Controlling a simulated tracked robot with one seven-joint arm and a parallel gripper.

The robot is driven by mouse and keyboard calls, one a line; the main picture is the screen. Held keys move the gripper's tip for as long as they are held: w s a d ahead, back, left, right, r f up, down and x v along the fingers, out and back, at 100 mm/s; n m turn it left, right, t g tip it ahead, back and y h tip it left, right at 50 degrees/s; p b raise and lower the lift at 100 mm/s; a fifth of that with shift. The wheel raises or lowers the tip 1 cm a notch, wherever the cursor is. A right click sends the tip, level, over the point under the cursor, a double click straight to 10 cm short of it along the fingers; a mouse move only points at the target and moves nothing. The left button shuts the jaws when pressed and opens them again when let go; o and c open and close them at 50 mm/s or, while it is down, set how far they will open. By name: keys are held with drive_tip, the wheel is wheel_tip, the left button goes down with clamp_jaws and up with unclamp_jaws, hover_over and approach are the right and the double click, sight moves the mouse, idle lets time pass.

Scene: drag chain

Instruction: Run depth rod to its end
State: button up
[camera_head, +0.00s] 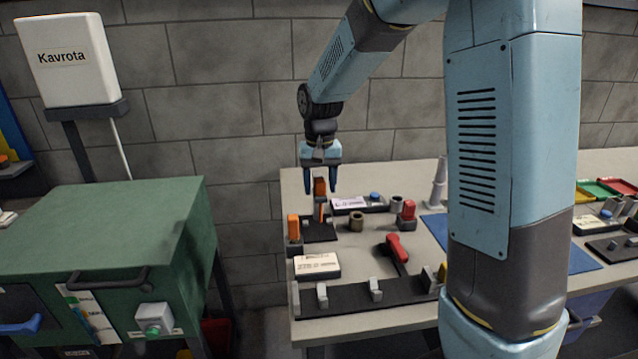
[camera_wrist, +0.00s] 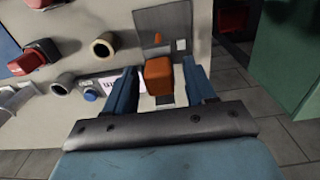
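My gripper (camera_head: 321,188) points down over the back left of the workbench, and its blue fingers are apart. An upright piece with an orange top (camera_head: 319,187) stands between the fingers, above a dark plate (camera_head: 320,232). The wrist view shows the same orange top (camera_wrist: 158,76) between my open gripper (camera_wrist: 160,84), with a gap on each side. A second orange piece (camera_head: 293,227) stands on a dark base at the bench's left edge. No label shows which piece is the depth rod. The lower end of the piece between my fingers is partly hidden.
Two short cylinders (camera_head: 357,221), a red piece (camera_head: 408,210) and a label block with a blue knob (camera_head: 376,196) stand right of the plate. A red lever (camera_head: 396,247) and a dark rail (camera_head: 349,297) lie nearer. A green cabinet (camera_head: 110,235) stands left across a gap.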

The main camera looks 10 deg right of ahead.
clamp_jaws()
idle(0.3)
